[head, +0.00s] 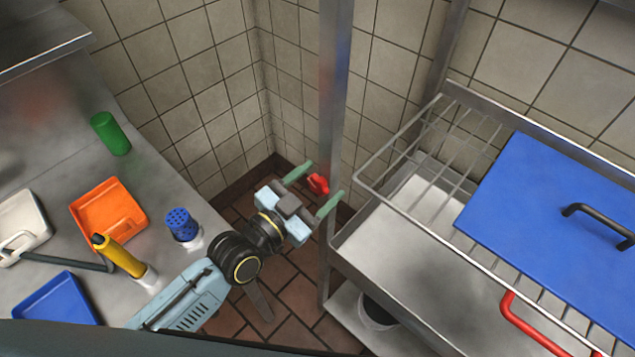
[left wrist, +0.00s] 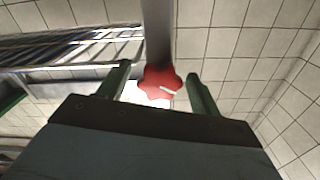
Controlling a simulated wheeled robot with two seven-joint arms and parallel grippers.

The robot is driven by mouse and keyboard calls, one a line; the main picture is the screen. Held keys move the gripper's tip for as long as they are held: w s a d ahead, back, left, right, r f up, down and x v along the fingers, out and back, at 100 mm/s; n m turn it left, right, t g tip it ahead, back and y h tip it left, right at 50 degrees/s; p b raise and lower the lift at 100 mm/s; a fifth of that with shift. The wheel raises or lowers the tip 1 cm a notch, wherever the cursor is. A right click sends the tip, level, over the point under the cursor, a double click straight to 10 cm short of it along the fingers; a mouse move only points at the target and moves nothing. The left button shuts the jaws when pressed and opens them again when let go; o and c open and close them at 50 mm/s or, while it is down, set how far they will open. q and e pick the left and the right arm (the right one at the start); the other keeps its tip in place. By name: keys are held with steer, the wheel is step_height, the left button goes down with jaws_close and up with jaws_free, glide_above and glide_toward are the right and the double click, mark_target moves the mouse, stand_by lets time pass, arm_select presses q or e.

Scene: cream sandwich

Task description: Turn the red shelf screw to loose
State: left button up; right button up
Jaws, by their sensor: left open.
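The red shelf screw (head: 318,184) is a lobed knob beside the upright metal post (head: 334,90), near the wire shelf's left end. My left gripper (head: 314,187) is open, with its two green fingers on either side of the knob in the head view. In the left wrist view the red knob (left wrist: 160,82) shows a short pale line on its face and lies between the open fingers (left wrist: 160,85), apart from both. The knob partly covers the post there. My right gripper is in neither view.
A wire shelf (head: 400,190) with a blue board (head: 550,205) stands to the right, above a metal lower shelf (head: 385,235). A steel counter (head: 60,200) on the left holds an orange tray (head: 122,200), a green cylinder (head: 110,134) and a blue shaker (head: 181,226). Tiled walls stand behind.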

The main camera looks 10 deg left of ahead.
arm_select(q)
steer(key=c, duration=1)
steer(key=shift+o, duration=0.2)
steer(key=shift+d+r+n+p, duration=0.1)
steer(key=shift+r+n+p, duration=0.05)
steer(key=shift+n+p, duration=0.65)
steer(key=shift+n, duration=1.2)
steer(key=o, duration=1)
steer(key=shift+c, duration=0.2)
steer(key=v, duration=1.3)
steer(key=shift+s, duration=0.1)
